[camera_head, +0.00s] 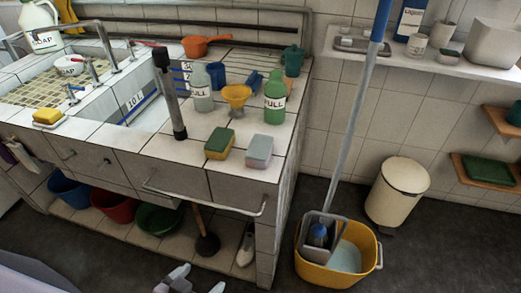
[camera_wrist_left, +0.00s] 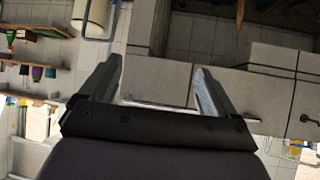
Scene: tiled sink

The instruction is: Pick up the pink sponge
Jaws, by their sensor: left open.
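A pale block, grey on top (camera_head: 259,151), lies on the tiled counter near its front right corner. It may be the pink sponge, but I see no clear pink on it. A yellow and green sponge (camera_head: 219,143) lies just left of it. My left gripper (camera_head: 197,281) shows at the bottom edge of the head view, low in front of the counter and well apart from the sponges. In the left wrist view my left gripper (camera_wrist_left: 157,68) is open, with nothing between its fingers. My right gripper is not in view.
A green bottle (camera_head: 275,100), a yellow funnel (camera_head: 236,97) and a clear bottle (camera_head: 201,88) stand behind the sponges. A dark upright post (camera_head: 170,95) rises left of them. A rail (camera_head: 205,205) runs along the counter front. A yellow mop bucket (camera_head: 337,262) stands on the floor at right.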

